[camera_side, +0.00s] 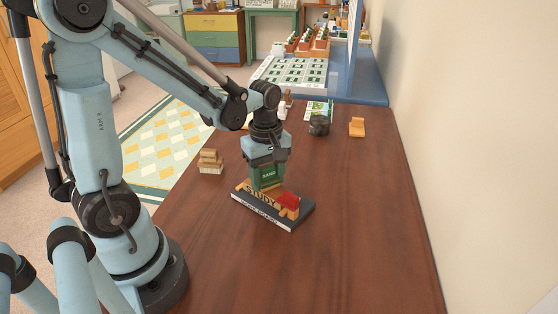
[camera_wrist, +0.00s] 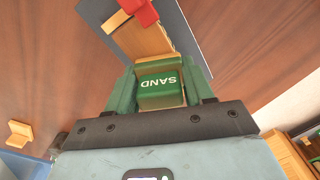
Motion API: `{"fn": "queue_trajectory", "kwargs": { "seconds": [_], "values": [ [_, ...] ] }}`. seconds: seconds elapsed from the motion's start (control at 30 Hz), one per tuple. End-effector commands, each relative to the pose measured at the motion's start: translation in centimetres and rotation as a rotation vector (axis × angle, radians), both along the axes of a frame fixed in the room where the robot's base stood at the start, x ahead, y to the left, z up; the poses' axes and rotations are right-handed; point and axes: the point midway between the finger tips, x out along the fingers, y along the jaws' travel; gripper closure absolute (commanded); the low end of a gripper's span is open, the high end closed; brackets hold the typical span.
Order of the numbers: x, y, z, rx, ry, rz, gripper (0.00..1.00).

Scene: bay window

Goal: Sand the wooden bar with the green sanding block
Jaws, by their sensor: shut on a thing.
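The green sanding block (camera_side: 267,175), marked SAND, is held in my gripper (camera_side: 266,165). In the wrist view the block (camera_wrist: 160,88) sits between the two green fingers of my gripper (camera_wrist: 160,85), which are shut on it. The wooden bar (camera_side: 262,197), lettered STUDY, lies on a dark work board (camera_side: 285,221) on the table. The block is at the bar's rear edge; I cannot tell whether it touches the wood. A red piece (camera_side: 290,199) is at the bar's right end. In the wrist view the bar (camera_wrist: 142,40) extends away from the block, with the red piece (camera_wrist: 138,10) beyond.
The brown table (camera_side: 350,220) is clear to the right and front. A stack of wooden pieces (camera_side: 210,162) stands at the left. A dark round object (camera_side: 319,125) and a small orange wooden piece (camera_side: 356,127) are farther back. A wall bounds the right side.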

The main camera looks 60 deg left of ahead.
Motion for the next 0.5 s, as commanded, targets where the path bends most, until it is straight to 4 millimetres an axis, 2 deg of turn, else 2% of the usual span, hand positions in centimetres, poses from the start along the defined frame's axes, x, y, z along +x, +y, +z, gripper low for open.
{"fn": "queue_trajectory", "kwargs": {
  "seconds": [0.03, 0.1, 0.2, 0.27, 0.5],
  "values": [
    [-0.1, 0.5, -0.5, 0.000, 0.000, 0.003, 0.81],
    [-0.4, 1.1, 0.0, 0.000, 0.000, 0.004, 0.81],
    [-0.6, 2.0, -0.6, 0.000, 0.001, 0.004, 0.81],
    [-0.8, 2.5, 0.0, 0.001, 0.000, 0.002, 0.81],
    [-1.4, 4.6, -0.5, 0.001, 0.001, 0.003, 0.81]
  ]
}}
